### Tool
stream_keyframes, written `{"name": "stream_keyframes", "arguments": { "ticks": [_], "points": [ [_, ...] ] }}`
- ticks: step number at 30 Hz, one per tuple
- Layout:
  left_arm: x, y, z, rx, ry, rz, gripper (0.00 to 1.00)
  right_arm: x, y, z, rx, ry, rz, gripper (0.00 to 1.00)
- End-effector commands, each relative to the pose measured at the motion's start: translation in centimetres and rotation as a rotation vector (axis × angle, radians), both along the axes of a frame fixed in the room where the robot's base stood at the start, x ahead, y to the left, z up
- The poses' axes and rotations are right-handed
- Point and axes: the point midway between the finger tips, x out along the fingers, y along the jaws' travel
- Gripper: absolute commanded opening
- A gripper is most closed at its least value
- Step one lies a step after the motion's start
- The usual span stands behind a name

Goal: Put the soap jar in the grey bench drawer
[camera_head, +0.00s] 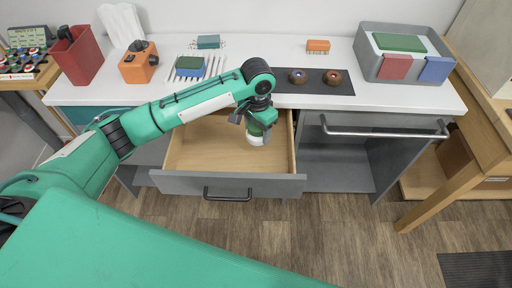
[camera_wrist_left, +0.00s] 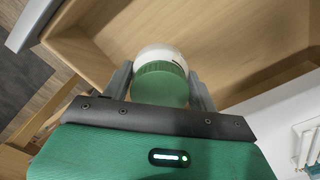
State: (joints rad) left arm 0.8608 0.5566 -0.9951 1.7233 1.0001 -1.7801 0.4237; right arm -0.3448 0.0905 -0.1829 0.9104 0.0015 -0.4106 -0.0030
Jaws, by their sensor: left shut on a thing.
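The soap jar (camera_head: 256,139), white with a green lid, is held between the fingers of my left gripper (camera_head: 258,122). In the left wrist view the jar (camera_wrist_left: 160,76) sits between both fingers, lid toward the camera. The grey bench drawer (camera_head: 180,184) is pulled open, and its wooden inside looks empty. The jar is over the right part of the drawer, within its walls; I cannot tell whether it touches the drawer floor. My right gripper is not in view.
The white bench top (camera_head: 330,45) holds a red bin (camera_head: 80,58), an orange box (camera_head: 138,64), two brown round parts on a dark mat (camera_head: 325,88) and a grey tray (camera_head: 400,70). An open grey cabinet (camera_head: 335,165) with a bar handle stands right of the drawer.

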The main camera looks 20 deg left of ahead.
Motion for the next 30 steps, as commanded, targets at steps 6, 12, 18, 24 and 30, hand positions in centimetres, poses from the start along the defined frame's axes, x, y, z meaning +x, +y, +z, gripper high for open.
{"name": "stream_keyframes", "arguments": {
  "ticks": [6, 12, 18, 24, 30],
  "points": [
    [0.0, 0.0, -4.2, 0.0, 0.001, 0.0, 0.33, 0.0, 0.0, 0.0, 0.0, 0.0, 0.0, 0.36],
    [0.0, 0.0, -5.6, 0.0, 0.0, -0.001, 0.33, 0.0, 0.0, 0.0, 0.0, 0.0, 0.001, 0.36],
    [0.0, 0.0, -8.5, 0.0, 0.001, 0.001, 0.33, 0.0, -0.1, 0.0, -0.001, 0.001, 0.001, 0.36],
    [0.0, 0.0, -9.4, -0.001, -0.002, -0.001, 0.33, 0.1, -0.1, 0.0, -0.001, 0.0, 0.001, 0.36],
    [0.0, 0.0, -9.5, 0.0, -0.001, -0.001, 0.33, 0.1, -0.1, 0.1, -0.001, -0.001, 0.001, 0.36]
  ]
}}
